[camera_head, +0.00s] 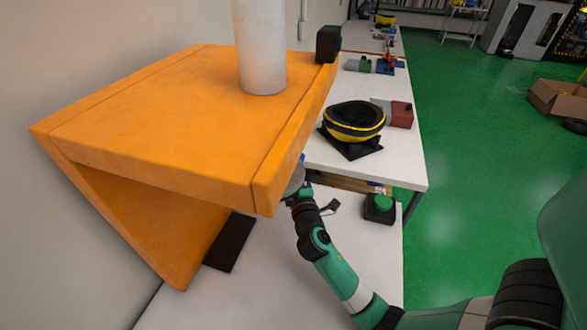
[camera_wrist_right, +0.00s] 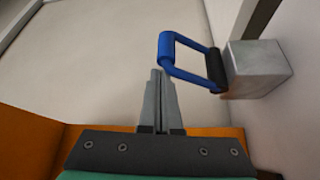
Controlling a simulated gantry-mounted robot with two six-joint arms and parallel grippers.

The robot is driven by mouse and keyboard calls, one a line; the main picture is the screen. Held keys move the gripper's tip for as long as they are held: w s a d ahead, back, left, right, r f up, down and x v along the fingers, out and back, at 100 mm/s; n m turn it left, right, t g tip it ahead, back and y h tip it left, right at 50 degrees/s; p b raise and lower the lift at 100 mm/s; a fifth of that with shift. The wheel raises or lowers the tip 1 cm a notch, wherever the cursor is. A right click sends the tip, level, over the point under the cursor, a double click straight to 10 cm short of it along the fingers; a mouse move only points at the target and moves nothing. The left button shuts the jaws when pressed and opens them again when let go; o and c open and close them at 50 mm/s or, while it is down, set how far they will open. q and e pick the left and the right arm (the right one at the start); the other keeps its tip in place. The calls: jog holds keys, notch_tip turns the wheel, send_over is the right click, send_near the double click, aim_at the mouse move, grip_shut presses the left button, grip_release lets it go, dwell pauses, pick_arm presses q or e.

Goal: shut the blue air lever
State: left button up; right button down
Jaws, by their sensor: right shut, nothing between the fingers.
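The blue air lever (camera_wrist_right: 190,62) shows in the right wrist view as a blue bar frame. Its dark pivot sits against a pale grey block (camera_wrist_right: 258,68) on its right. My right gripper (camera_wrist_right: 159,75) is shut and empty, its fingertips just beside the left end of the lever; I cannot tell if they touch it. In the head view my right arm reaches from the lower right to beneath the orange tower's edge, where its fingers are hidden. The lever cannot be made out clearly there. My left gripper is not in view.
The orange tower body (camera_head: 165,110) with a white tube (camera_head: 260,45) fills the left of the head view and overhangs my right wrist. A green button box (camera_head: 379,208) stands near the arm. A yellow-black round bag (camera_head: 354,120) sits on the white table (camera_head: 405,165) behind.

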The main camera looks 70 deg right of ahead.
dwell(0.5)
jog(key=v, duration=1.1)
jog(key=shift+s+a, duration=0.2)
jog(key=shift+f, duration=0.1)
